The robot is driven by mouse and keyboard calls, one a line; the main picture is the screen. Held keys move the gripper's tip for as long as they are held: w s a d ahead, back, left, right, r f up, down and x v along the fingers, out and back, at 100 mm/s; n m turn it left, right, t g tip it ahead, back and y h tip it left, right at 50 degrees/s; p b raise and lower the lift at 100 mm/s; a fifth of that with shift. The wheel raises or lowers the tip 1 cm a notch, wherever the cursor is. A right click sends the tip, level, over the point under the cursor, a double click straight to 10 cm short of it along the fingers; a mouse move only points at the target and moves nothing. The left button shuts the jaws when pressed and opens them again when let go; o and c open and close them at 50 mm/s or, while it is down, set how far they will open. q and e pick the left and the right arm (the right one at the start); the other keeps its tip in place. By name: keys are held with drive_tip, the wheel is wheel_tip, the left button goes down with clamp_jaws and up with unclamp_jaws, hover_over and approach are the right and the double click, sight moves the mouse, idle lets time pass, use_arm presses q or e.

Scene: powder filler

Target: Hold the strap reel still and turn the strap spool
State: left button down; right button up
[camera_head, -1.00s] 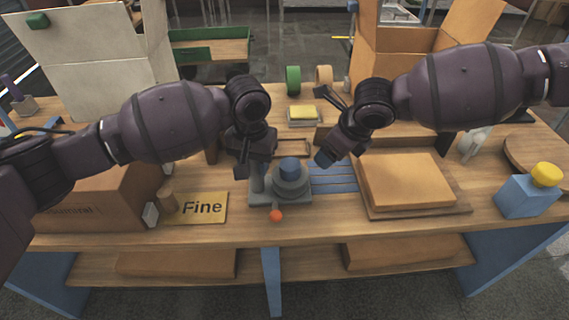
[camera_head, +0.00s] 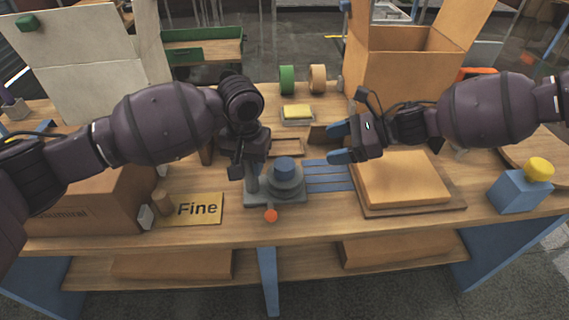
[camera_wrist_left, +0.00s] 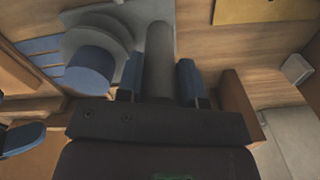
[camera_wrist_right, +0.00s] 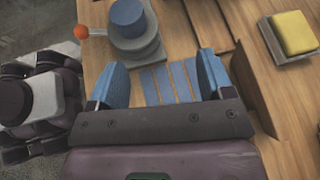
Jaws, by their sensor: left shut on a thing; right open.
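The strap reel is a grey stand (camera_head: 296,197) on the bench with an upright grey post (camera_head: 252,184). Beside the post sits the round grey strap spool (camera_head: 286,183) with a blue cap (camera_head: 285,168). A crank with an orange knob (camera_head: 270,215) points toward the bench's front edge. My left gripper (camera_head: 243,170) is shut on the post; in the left wrist view its blue fingers (camera_wrist_left: 160,78) flank the post (camera_wrist_left: 158,45). My right gripper (camera_head: 340,142) is open and empty, to the right of the spool, over blue straps (camera_wrist_right: 168,85).
A stack with a brown box (camera_head: 405,180) lies on the right. A yellow block (camera_head: 297,111) and tape rolls (camera_head: 287,80) are behind. A blue bottle (camera_head: 519,195) stands far right.

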sight(289, 164)
drive_tip(key=a+f, duration=0.1)
drive_tip(key=a, duration=0.3)
drive_tip(key=s+a+f+g, duration=0.1)
drive_tip(key=a, duration=0.3)
drive_tip(key=s+a+f+g, duration=0.1)
drive_tip(key=a, duration=0.2)
drive_tip(key=shift+a+f+n+y, duration=0.35)
drive_tip(key=shift+a+n+y, duration=0.05)
drive_tip(key=c, duration=0.9)
